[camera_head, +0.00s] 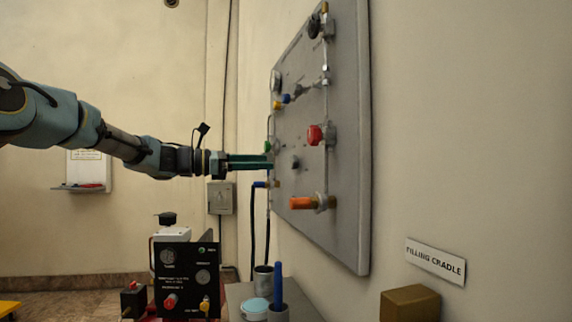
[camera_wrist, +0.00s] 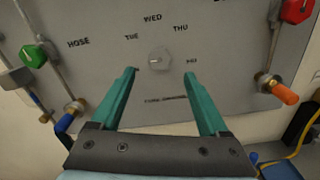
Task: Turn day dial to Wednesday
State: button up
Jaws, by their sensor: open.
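The day dial (camera_wrist: 159,60) is a small grey knob on the grey wall panel (camera_wrist: 90,65), in the upper middle of the wrist view. TUE, WED (camera_wrist: 152,18), THU and a partly hidden label on the right are printed around it. A short light mark shows on the knob's left part; I cannot tell surely which day it points to. My gripper (camera_wrist: 161,73) is open, its teal fingers either side of and just below the dial, with nothing between them. In the head view my gripper (camera_head: 270,162) reaches level to the panel's face; contact is not clear.
A green knob (camera_wrist: 35,55) and a red valve (camera_wrist: 296,10) sit left and right of the dial. An orange handle (camera_wrist: 284,93) is at lower right, a blue handle (camera_wrist: 65,122) at lower left. A black control box (camera_head: 187,280) stands below my arm.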

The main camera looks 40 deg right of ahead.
aim_at(290, 162)
jog(key=x, duration=0.7)
jog(key=shift+f+p, duration=0.1)
jog(key=shift+p, duration=0.25)
jog(key=shift+c, duration=0.3)
grip_shut()
